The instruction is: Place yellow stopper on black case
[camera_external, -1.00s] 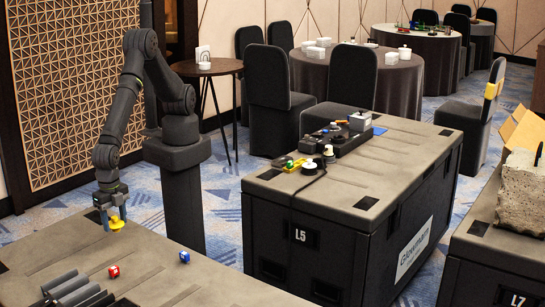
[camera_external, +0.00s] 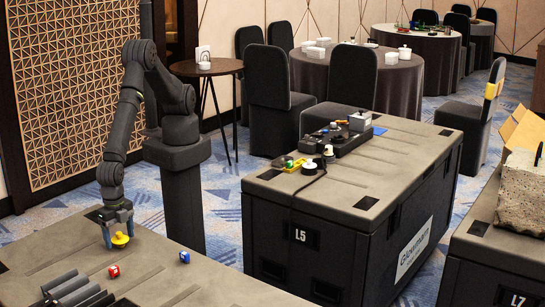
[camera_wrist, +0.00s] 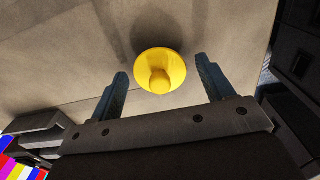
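The yellow stopper (camera_external: 120,240) is at the near case top, toward its far left corner. In the wrist view the stopper (camera_wrist: 161,68) shows as a round yellow disc with a knob, and its shadow falls beside it. My gripper (camera_external: 118,238) points down over it. In the wrist view the two blue fingers of my gripper (camera_wrist: 161,82) are apart, with clear gaps on both sides of the stopper. The near dark case with a grey-brown top (camera_external: 60,240) lies under it; I cannot tell if the stopper rests fully on it.
A red cube (camera_external: 113,271), a blue cube (camera_external: 184,257) and dark ribbed holders (camera_external: 75,290) are on the near case top. Another black case, L5 (camera_external: 330,245), stands to the right with small items on it. The near top between these is clear.

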